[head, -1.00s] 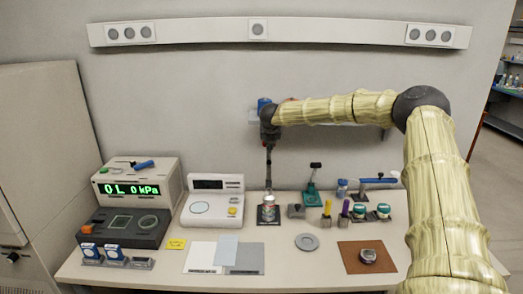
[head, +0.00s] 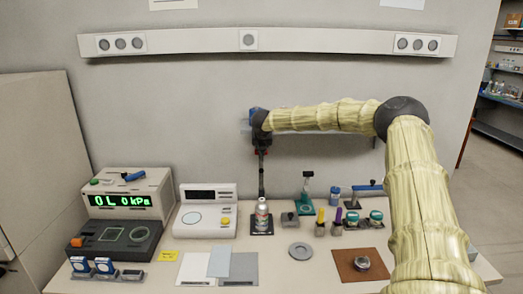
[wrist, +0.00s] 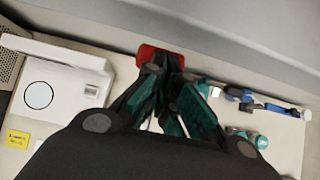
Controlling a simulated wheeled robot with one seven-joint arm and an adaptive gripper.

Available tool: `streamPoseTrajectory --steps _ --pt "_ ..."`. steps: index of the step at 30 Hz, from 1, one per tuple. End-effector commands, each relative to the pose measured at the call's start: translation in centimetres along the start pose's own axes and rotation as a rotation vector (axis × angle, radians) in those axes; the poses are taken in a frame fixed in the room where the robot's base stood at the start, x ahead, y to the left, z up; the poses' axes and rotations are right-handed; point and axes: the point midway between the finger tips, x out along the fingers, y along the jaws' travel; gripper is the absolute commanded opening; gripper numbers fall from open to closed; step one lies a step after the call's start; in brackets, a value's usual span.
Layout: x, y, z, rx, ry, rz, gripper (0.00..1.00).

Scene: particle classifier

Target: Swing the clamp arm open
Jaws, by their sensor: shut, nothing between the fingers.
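My gripper (head: 262,185) points down at the back of the bench, behind a silver bottle (head: 262,212) on a black base (head: 262,228). In the wrist view its dark green fingers (wrist: 168,98) are shut with nothing between them. A red piece (wrist: 160,54) shows just beyond the fingertips; I cannot tell whether it touches them or whether it belongs to a clamp. A green stand with a black top (head: 306,192) and a blue bar on a stand (head: 368,187) stand to the right. I cannot tell which thing has the clamp arm.
A white instrument (head: 207,210) and a green-lit pressure display (head: 125,195) stand left. A small grey block (head: 290,219), yellow and purple-handled tools (head: 328,222) and teal-topped jars (head: 376,217) stand right. A grey ring (head: 300,251) and brown mat (head: 345,270) lie in front.

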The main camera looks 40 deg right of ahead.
Motion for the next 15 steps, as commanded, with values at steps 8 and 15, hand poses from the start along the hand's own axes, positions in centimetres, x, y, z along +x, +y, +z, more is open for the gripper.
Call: streamPoseTrajectory --steps 8,15 --pt "-2.8 0.0 0.1 0.0 -0.001 0.002 0.0" --pt "-6.4 -0.1 0.1 0.001 -0.001 0.002 0.0"
